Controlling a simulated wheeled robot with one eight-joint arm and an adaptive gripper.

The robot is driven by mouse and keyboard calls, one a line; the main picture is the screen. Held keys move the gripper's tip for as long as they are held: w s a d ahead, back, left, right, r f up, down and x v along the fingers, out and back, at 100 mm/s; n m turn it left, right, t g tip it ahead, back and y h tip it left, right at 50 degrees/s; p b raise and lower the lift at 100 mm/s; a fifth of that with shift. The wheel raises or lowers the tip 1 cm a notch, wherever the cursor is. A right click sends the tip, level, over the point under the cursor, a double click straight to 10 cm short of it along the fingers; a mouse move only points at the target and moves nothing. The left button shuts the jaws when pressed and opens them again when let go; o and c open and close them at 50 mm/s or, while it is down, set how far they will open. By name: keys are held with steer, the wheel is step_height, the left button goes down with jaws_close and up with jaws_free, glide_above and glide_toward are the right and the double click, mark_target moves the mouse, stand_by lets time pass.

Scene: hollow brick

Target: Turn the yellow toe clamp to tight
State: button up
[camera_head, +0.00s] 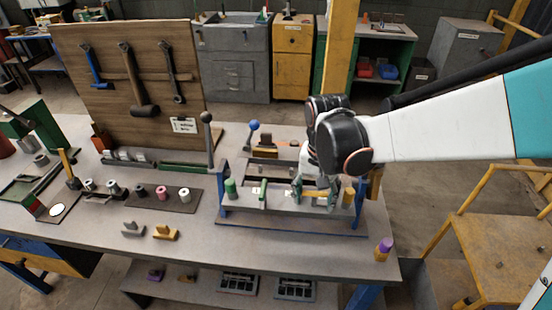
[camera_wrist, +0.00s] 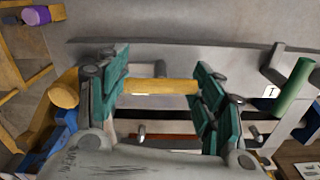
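A yellow bar (camera_wrist: 160,87), which looks like the yellow toe clamp, lies level across the wrist view. It also shows in the head view (camera_head: 318,194), on the right half of the blue-ended fixture (camera_head: 285,202). My gripper (camera_wrist: 160,93) is open, with one teal-padded finger by each end of the bar. Whether the pads touch the bar ends I cannot tell. In the head view, my gripper (camera_head: 317,188) is low over the fixture and partly hides the clamp.
A yellow cylinder (camera_head: 348,197) stands at the fixture's right end and a green cylinder (camera_head: 231,188) at its left. A green bar (camera_head: 263,190) lies between. A purple-topped piece (camera_head: 384,247) stands at the bench corner. Loose grey (camera_head: 133,229) and yellow (camera_head: 165,233) blocks lie left.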

steer(key=shift+s+a+n, duration=0.25)
steer(key=shift+s+n, duration=0.05)
steer(key=shift+n, duration=0.1)
steer(key=shift+c, duration=0.2)
steer(key=n, duration=0.8)
steer(key=shift+s, duration=0.1)
steer(key=n, duration=0.5)
steer(key=shift+p, duration=0.3)
steer(key=shift+d+n, duration=0.1)
steer(key=shift+n, duration=1.9)
